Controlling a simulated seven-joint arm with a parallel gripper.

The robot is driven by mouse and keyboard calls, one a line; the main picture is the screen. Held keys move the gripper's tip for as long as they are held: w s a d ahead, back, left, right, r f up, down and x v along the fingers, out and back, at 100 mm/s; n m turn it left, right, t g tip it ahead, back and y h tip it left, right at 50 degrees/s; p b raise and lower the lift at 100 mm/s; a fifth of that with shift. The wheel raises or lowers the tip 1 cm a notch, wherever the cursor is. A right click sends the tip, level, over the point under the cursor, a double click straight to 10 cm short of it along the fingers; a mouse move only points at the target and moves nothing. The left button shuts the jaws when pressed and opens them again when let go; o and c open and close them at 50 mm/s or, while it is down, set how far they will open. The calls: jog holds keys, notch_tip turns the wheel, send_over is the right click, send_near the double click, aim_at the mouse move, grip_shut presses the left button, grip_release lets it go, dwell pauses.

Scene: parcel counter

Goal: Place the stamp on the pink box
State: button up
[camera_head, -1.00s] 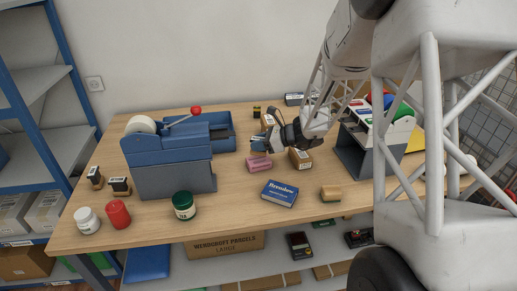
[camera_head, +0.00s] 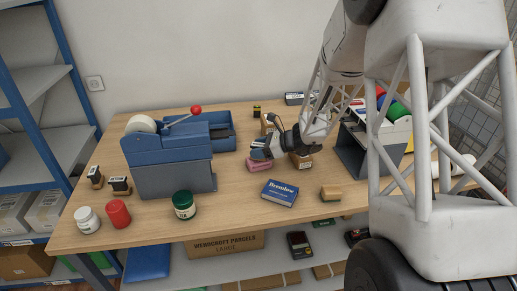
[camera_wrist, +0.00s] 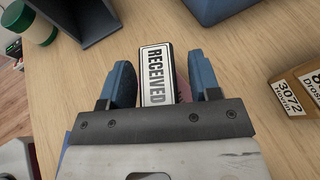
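A stamp (camera_wrist: 157,75) with a black frame and a white "RECEIVED" label lies between my two blue fingers in the wrist view. My gripper (camera_wrist: 162,82) looks open around it, with a gap on the right side. The pink box (camera_wrist: 184,91) shows in slivers beside the stamp, beneath it. In the head view the pink box (camera_head: 258,166) lies on the table directly under my gripper (camera_head: 260,153). The stamp is hidden there behind my fingers. It appears to sit on the pink box, but contact is not visible.
A small brown parcel (camera_head: 301,160) stands close to the right of my gripper. A blue tape dispenser (camera_head: 170,160) is to the left. A blue box (camera_head: 280,193) and a tan block (camera_head: 331,193) lie in front. A grey rack (camera_head: 352,157) stands at right.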

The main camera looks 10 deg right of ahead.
jog(key=shift+d+r, duration=0.1)
jog(key=shift+r, duration=0.1)
jog(key=shift+s+d+r, duration=0.2)
jog(key=shift+d+r, duration=0.05)
jog(key=shift+d, duration=0.25)
jog(key=v, duration=0.4)
jog(key=shift+r, duration=0.15)
notch_tip(320, 180, up, 7)
jog(key=shift+a+f, duration=0.15)
jog(key=shift+f, duration=0.05)
dwell(0.3)
